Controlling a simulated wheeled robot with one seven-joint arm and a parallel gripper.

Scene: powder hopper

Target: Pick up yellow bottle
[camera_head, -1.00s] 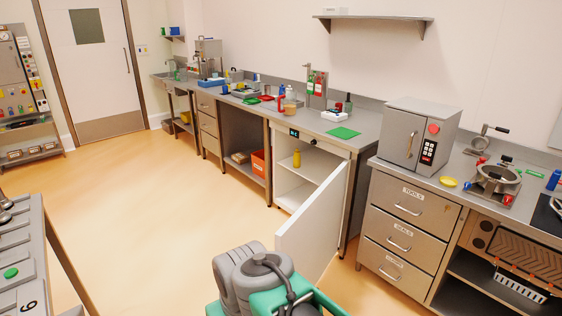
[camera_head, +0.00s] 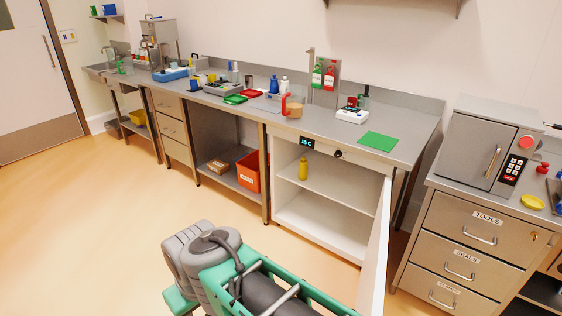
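The yellow bottle (camera_head: 303,168) stands upright on the upper shelf of an open white cabinet (camera_head: 322,225) under the counter. It is near the left side of that shelf, and nothing in view touches it. The cabinet door (camera_head: 374,262) is swung open toward me on the right side. My gripper is not in view. Grey and green parts of my own body show at the bottom centre, apart from the cabinet.
The steel counter (camera_head: 395,150) above holds a red-handled jug (camera_head: 291,106), a green mat (camera_head: 377,141) and a white scale (camera_head: 352,114). An orange bin (camera_head: 247,171) sits on the low shelf to the left. A drawer unit (camera_head: 465,240) stands right. The floor in front-left is clear.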

